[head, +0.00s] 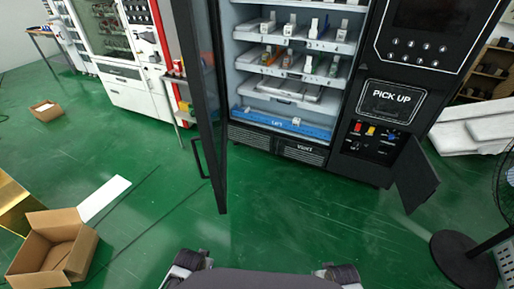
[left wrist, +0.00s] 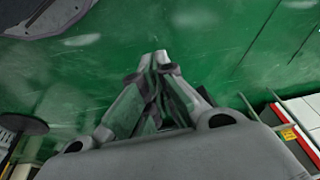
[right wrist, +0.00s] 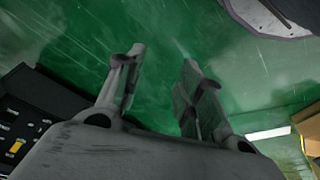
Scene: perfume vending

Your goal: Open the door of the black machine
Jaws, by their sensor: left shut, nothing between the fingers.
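The black machine (head: 388,70) stands at the centre and right in the head view. Its tall glass door (head: 208,95) is swung wide open towards me, at the left of the lit shelves, with a dark handle (head: 199,158) low on it. A small black panel door (head: 414,175) at the machine's lower right also hangs open, baring coloured controls. My left gripper (left wrist: 153,66) is shut and empty above the green floor in the left wrist view. My right gripper (right wrist: 163,60) is open and empty above the floor in the right wrist view. Neither touches a door.
Several perfume boxes stand on the machine's shelves (head: 296,47). A white vending machine (head: 122,55) is at the left. Open cardboard boxes (head: 52,248) lie on the floor at the left. A fan with a round black base (head: 462,258) stands at the right. The floor before the machine is clear.

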